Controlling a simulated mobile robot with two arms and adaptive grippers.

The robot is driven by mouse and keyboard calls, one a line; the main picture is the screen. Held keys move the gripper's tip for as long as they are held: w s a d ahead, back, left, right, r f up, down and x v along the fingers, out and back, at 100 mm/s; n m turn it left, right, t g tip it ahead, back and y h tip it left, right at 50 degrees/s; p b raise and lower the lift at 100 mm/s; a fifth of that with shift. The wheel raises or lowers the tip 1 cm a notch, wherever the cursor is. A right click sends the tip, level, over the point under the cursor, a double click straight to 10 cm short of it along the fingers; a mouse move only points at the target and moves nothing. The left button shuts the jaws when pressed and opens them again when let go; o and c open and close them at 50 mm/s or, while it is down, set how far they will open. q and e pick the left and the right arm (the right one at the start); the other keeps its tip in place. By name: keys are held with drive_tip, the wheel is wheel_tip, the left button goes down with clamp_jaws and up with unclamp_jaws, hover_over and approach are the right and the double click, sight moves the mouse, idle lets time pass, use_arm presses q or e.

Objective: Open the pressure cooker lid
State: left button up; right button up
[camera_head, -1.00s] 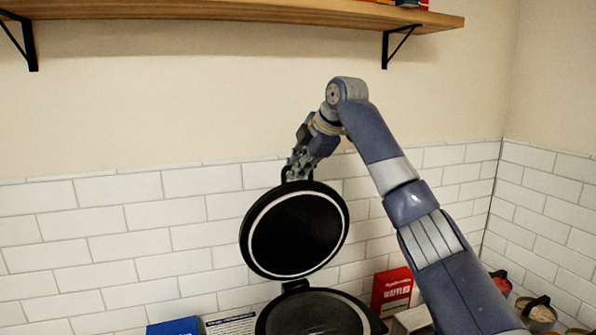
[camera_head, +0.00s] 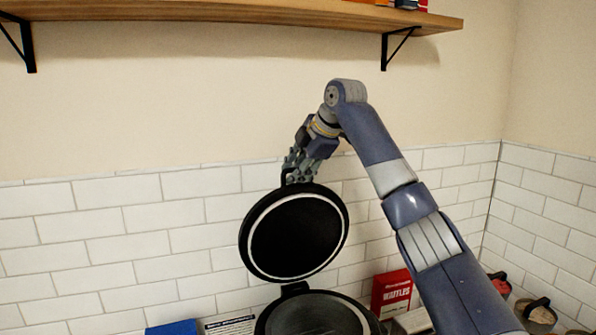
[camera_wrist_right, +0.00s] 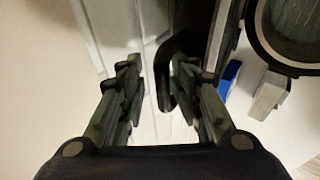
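The black round lid (camera_head: 295,236) stands raised, nearly upright, above its round base (camera_head: 318,315) in the head view. The hinge (camera_head: 296,289) joins them at the lid's lower edge. The appliance looks more like a waffle maker than a pressure cooker. My right gripper (camera_head: 291,166) is at the lid's top edge, by its handle. In the right wrist view, the black handle (camera_wrist_right: 166,75) shows between the parted fingers of my right gripper (camera_wrist_right: 160,82). It is close to the right finger, with a gap to the left one. My left gripper is out of view.
A red waffle box (camera_head: 391,293) stands right of the base. Lidded pots (camera_head: 537,314) sit at the far right. A wooden shelf (camera_head: 240,12) is overhead; tiled wall (camera_head: 100,240) behind.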

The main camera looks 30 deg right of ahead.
drive_tip(key=v, duration=1.1)
drive_tip(key=shift+s+r, duration=0.2)
drive_tip(key=shift+r, duration=0.15)
drive_tip(key=shift+s, duration=0.1)
drive_tip(key=shift+d, duration=0.1)
